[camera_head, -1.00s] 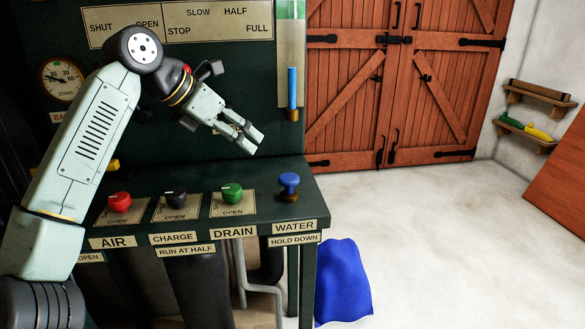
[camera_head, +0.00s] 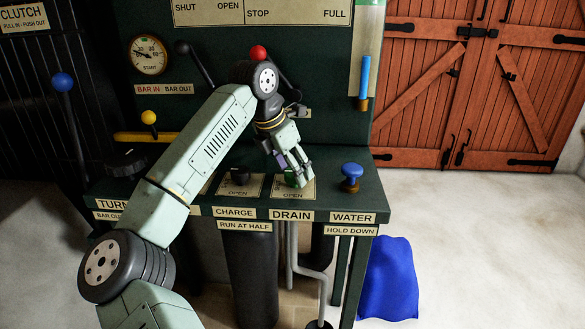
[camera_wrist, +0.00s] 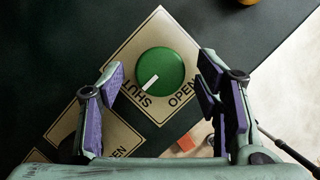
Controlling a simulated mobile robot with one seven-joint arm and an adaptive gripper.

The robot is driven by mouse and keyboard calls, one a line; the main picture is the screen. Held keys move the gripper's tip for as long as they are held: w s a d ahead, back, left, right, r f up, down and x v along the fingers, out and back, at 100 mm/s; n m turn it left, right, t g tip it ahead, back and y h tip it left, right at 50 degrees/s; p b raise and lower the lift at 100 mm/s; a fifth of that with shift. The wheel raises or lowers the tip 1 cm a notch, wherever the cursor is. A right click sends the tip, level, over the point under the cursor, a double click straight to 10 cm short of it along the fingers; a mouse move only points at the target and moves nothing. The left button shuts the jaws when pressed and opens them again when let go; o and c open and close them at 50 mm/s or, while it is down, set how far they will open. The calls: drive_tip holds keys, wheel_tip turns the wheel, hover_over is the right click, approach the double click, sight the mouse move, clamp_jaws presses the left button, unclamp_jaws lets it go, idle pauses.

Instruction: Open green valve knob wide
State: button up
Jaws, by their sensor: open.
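The green valve knob (camera_wrist: 160,74) is round and sits on a tan plate (camera_wrist: 133,50) marked SHUT and OPEN. Its white pointer mark is at the lower left, toward SHUT. In the head view the knob (camera_head: 292,182) is partly hidden by my gripper, on the panel above the DRAIN label (camera_head: 292,216). My gripper (camera_head: 296,170) points down at it. In the wrist view its purple-padded fingers are open, one on each side of the knob.
A black CHARGE knob (camera_head: 239,175) is just left, and a blue WATER button (camera_head: 352,175) is just right. Levers and a gauge (camera_head: 148,55) are behind. My arm hides the red AIR knob's place. A blue cloth-like object (camera_head: 389,278) is beside the bench on open floor.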

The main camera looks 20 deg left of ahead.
drive_tip(key=shift+d+f, duration=0.1)
drive_tip(key=shift+f, duration=0.1)
drive_tip(key=c, duration=1.1)
drive_tip(key=shift+c, duration=0.2)
